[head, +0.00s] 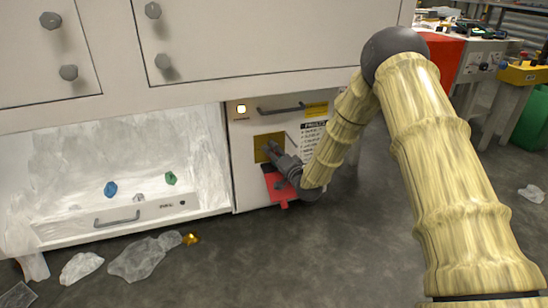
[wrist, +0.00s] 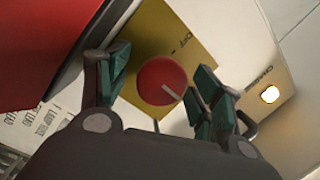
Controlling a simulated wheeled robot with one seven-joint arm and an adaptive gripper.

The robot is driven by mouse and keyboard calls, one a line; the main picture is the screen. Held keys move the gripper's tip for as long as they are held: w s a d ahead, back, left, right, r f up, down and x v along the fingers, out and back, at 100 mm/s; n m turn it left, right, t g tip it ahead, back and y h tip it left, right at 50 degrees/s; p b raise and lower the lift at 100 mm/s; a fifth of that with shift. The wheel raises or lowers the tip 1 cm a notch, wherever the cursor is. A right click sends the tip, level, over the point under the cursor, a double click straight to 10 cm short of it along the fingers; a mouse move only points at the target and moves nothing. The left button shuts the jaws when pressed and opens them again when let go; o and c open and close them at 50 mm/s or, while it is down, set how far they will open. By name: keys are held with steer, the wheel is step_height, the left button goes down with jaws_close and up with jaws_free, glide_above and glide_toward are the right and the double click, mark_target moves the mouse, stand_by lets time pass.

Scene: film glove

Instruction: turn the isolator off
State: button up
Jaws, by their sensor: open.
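The isolator is a round red knob (wrist: 156,76) on a yellow plate (wrist: 205,47), with a short pale mark running from its middle toward the lower right in the wrist view. The word OFF is printed on the plate, up and right of the knob there. My gripper (wrist: 163,73) is open, with its green-padded fingers on either side of the knob. I cannot tell whether they touch it. In the head view, my gripper (head: 271,150) is in front of the yellow plate (head: 261,139) and hides the knob.
A lit white lamp (head: 241,109) and a dark handle (head: 281,109) are above the plate. A red panel (head: 276,184) is just below my gripper. At left, a film-draped bay holds a white drawer (head: 120,224). Crumpled film (head: 143,258) lies on the floor.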

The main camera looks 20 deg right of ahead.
steer(key=c, duration=1)
steer(key=shift+c, duration=0.2)
